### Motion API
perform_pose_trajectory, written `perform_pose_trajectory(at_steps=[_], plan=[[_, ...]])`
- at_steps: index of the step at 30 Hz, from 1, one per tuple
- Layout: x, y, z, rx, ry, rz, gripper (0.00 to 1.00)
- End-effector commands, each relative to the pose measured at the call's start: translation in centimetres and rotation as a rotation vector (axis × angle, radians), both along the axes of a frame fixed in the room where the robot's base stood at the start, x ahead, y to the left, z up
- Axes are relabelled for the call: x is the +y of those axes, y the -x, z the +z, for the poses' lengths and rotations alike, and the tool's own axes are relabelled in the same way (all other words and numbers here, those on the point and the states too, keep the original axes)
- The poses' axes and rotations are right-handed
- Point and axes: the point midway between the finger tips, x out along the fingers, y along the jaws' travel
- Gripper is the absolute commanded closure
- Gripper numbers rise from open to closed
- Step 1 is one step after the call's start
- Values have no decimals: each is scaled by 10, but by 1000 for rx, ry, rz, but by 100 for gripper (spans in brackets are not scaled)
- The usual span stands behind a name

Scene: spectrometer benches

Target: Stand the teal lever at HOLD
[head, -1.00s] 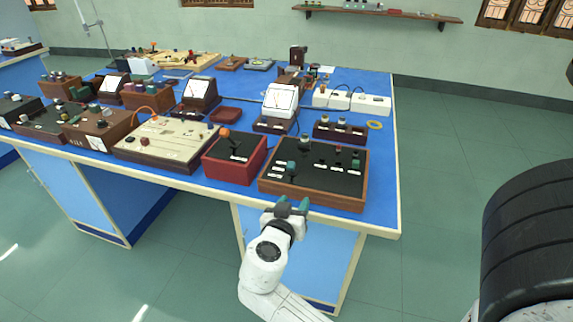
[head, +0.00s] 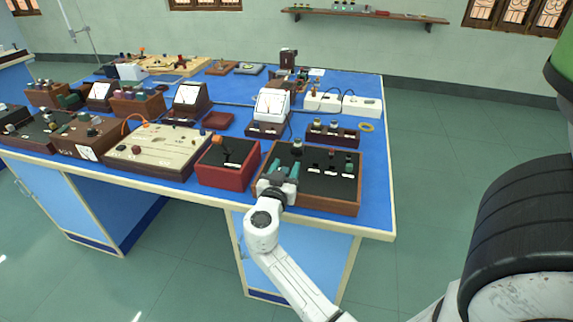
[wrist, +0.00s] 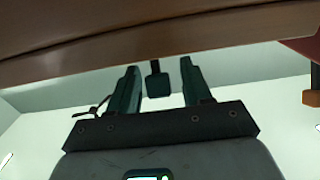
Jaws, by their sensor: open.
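The teal lever (wrist: 158,84) shows in the wrist view as a dark teal block on a short dark stalk, against the brown-edged panel. My gripper (wrist: 160,68) is open, with one teal finger on each side of the lever and visible gaps to both. In the head view my gripper (head: 287,166) is over the left part of the black-topped wooden control box (head: 325,207). The lever is hidden or merged with my fingers there, so its position against the labels cannot be read. White labels lie on the panel, too small to read.
A red box (head: 222,176) with an orange-knobbed lever (head: 217,140) stands just left; its orange knob (wrist: 312,97) also shows in the wrist view. Other small knobs stand on the panel's right side. Behind are a meter (head: 271,106) and a knob block (head: 332,133).

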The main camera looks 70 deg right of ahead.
Motion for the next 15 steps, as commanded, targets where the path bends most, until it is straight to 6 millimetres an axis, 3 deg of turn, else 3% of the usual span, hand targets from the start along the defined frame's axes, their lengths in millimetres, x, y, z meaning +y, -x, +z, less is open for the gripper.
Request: perform_pose_trajectory(at_steps=[4,13,15], plan=[[-10,0,0,0,-1,-2,51],[-12,0,0,0,-1,-1,51],[-12,0,0,0,-1,-1,57]])
